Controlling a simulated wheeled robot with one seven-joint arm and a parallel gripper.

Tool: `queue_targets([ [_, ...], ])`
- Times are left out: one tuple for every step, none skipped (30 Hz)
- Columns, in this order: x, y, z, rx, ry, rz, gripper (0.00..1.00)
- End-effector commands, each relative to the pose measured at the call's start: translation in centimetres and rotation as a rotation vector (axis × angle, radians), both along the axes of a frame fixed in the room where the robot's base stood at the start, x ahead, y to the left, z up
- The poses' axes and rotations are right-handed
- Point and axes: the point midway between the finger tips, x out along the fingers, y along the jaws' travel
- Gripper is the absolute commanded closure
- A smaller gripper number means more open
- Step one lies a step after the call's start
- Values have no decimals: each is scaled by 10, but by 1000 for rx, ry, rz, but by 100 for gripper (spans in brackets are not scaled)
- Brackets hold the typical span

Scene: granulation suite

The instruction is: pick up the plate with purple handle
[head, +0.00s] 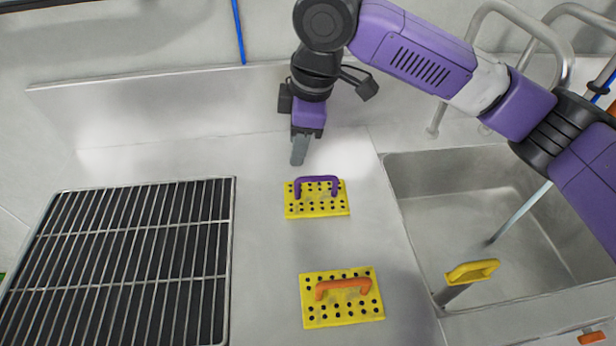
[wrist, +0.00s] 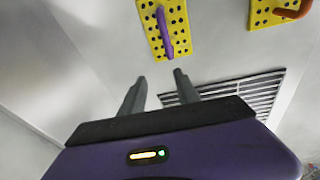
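The plate with purple handle (head: 317,207) is a yellow plate with dark holes, lying flat on the steel counter between the grate and the sink. Its purple handle arches up from it. It also shows in the wrist view (wrist: 155,38), at the top. My gripper (head: 298,150) hangs above the counter behind and slightly left of this plate, apart from it. In the wrist view my gripper (wrist: 158,83) has two grey fingers spread apart with nothing between them.
A similar yellow plate with an orange handle (head: 342,306) lies nearer the front. A black barred grate (head: 130,260) is at left. A sink (head: 480,200) is at right, with a yellow-handled tool (head: 472,271) at its edge. The steel wall rises behind the counter.

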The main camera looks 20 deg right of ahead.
Motion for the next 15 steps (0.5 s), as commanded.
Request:
queue_targets([
  [-10, -7, -6, -25, 52, 6, 62],
  [-15, -11, -7, -40, 75, 9, 62],
  [-21, -15, -8, -55, 102, 14, 62],
  [-25, -18, -8, -67, 120, 18, 62],
  [-28, -20, -9, -76, 133, 23, 62],
  [-32, -23, -9, -87, 148, 29, 62],
  [-34, -24, -9, -95, 157, 32, 62],
  [-36, -26, -9, -102, 164, 35, 62],
  [-38, -28, -10, -110, 170, 37, 62],
  [-38, -29, -11, -114, 173, 38, 62],
  [-39, -30, -12, -118, 175, 39, 62],
  [-39, -30, -15, -119, 176, 40, 62],
  [-39, -30, -18, -120, 176, 41, 62],
  [-39, -30, -21, -119, 177, 41, 62],
  [-39, -30, -26, -118, 176, 41, 62],
])
